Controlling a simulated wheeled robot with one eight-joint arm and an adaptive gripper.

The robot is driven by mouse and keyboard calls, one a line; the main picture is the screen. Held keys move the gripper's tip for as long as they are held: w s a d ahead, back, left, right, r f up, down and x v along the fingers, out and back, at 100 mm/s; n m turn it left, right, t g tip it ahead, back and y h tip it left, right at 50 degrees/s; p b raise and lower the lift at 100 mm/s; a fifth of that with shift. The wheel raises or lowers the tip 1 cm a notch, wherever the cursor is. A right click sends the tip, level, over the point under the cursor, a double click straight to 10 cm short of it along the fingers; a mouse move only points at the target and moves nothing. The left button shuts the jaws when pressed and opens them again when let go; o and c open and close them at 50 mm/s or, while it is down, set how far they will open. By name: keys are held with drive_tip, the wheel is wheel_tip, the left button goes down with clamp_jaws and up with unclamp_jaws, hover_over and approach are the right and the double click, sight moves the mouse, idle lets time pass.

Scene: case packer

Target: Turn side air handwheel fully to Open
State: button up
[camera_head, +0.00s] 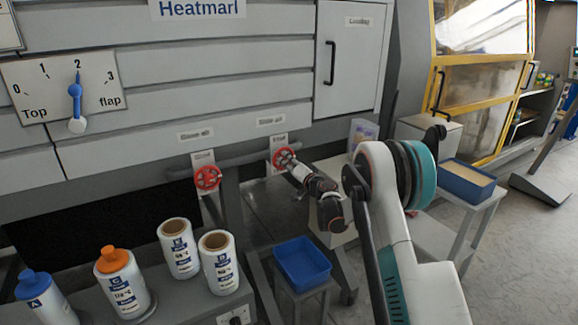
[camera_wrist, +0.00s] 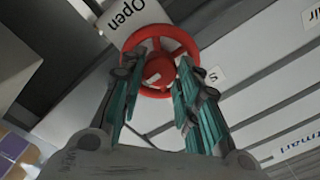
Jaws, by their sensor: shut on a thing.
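The side air handwheel (camera_head: 279,157) is a red wheel on the machine's front, under a small label that seems to read "Side air" (camera_head: 270,121). My gripper (camera_head: 294,166) is at this wheel, coming from the lower right. In the wrist view the red wheel (camera_wrist: 160,33) fills the space at the fingertips, and my gripper (camera_wrist: 168,62) is shut on it, with a teal finger at either side of the hub. A white plate reading "Open" (camera_wrist: 120,14) shows beside the rim. The fingers hide part of the rim.
A second red handwheel (camera_head: 207,178) is to the left. Bottles and white canisters (camera_head: 218,265) stand on a bench at lower left. A blue bin (camera_head: 302,262) is below the wheel. A dial with a blue pointer (camera_head: 75,90) is at upper left.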

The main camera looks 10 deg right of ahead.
drive_tip(key=m, duration=0.4)
drive_tip(key=shift+m+b, duration=0.3)
drive_tip(key=shift+b, duration=0.05)
drive_tip(key=m, duration=0.4)
drive_tip(key=shift+m, duration=0.3)
drive_tip(key=m+b, duration=0.1)
drive_tip(key=m, duration=0.3)
drive_tip(key=shift+m, duration=2.4)
drive_tip(key=o, duration=1.1)
drive_tip(key=shift+f, duration=0.1)
